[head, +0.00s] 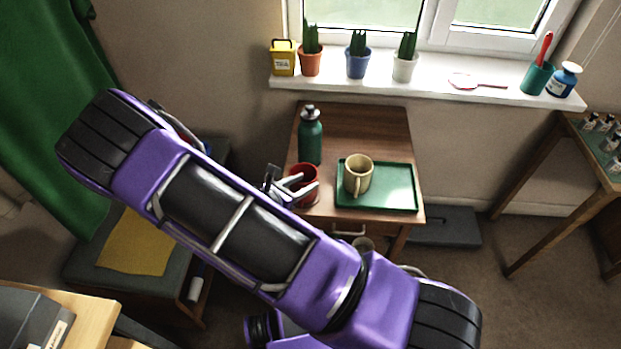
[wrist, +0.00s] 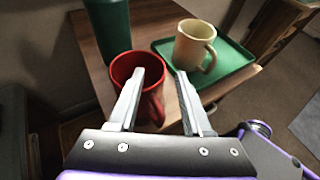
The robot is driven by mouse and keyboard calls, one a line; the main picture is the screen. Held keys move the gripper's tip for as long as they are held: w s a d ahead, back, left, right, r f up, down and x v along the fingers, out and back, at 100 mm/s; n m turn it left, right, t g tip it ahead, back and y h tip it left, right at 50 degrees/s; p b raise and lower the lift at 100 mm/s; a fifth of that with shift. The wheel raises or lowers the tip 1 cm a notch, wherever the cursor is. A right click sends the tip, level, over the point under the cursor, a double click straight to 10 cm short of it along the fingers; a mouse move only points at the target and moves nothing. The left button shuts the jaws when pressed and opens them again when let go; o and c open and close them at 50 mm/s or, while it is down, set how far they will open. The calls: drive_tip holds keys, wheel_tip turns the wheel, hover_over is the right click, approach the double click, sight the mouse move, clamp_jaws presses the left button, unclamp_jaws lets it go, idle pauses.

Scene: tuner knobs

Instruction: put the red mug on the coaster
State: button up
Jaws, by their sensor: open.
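The red mug (head: 305,171) stands upright near the front left of the small wooden table, partly hidden by my gripper (head: 301,188). In the wrist view the red mug (wrist: 122,68) is just ahead of my gripper (wrist: 161,74). My gripper is open and empty. Its left finger overlaps the mug in the picture, and the mug's handle shows between the fingers. I cannot tell whether a finger touches the mug. I cannot make out a coaster in either view.
A green tray (head: 400,199) with a beige mug (head: 358,174) on it lies right of the red mug. A green bottle (head: 310,138) stands behind the red mug. The back right of the table (head: 375,125) is clear. Potted cacti (head: 357,62) line the windowsill.

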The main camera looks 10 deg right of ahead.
drive_tip(key=v, duration=0.8)
drive_tip(key=shift+a+r, duration=0.1)
drive_tip(key=shift+a, duration=0.1)
